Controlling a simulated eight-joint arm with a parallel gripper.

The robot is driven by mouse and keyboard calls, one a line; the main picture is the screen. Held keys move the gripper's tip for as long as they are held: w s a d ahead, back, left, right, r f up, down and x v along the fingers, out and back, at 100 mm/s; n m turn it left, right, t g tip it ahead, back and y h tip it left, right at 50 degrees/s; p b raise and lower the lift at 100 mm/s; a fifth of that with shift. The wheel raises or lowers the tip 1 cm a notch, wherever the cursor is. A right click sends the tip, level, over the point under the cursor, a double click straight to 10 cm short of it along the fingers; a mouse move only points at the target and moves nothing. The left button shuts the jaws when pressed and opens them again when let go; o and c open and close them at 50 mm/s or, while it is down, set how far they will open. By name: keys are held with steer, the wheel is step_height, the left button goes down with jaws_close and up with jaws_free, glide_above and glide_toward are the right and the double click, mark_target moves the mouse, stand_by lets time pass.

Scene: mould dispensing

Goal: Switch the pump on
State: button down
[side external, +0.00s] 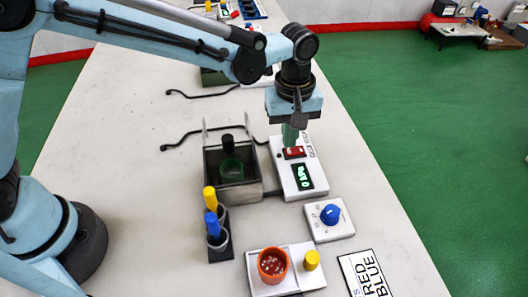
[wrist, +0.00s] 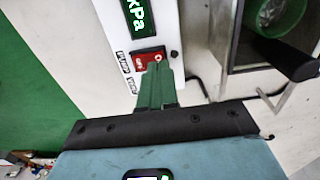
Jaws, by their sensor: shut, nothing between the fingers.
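The pump unit (side external: 284,183) is a white box with a lit green display (side external: 303,177) and a red rocker switch (side external: 294,153). In the wrist view, the red switch (wrist: 149,58) sits below the display (wrist: 137,16), which reads kPa, beside small printed labels. My gripper (side external: 291,139) points down over the switch end of the unit. Its green fingers (wrist: 157,70) are shut together and empty. Their tips overlap the edge of the switch and hide part of it. I cannot tell whether they touch it. Which way the rocker is set is unclear.
A dark open chamber (side external: 247,194) with a green-tinted vessel stands left of the pump. Nearby are a blue-knob dial (side external: 330,214), a holder with yellow and blue pieces (side external: 221,249), an orange cup (side external: 272,265) and a RED BLUE card (side external: 366,276). Black hoses lie behind.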

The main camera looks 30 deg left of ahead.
mark_target(282, 155)
steer(key=shift+f, duration=0.85)
steer(key=shift+f, duration=0.1)
steer(key=shift+w+d+r, duration=0.25)
steer(key=shift+w+d, duration=0.25)
steer(key=shift+d, duration=0.05)
steer(key=shift+r, duration=0.15)
step_height(282, 155, up, 14)
steer(key=s+a, duration=0.2)
steer(key=shift+f, duration=0.25)
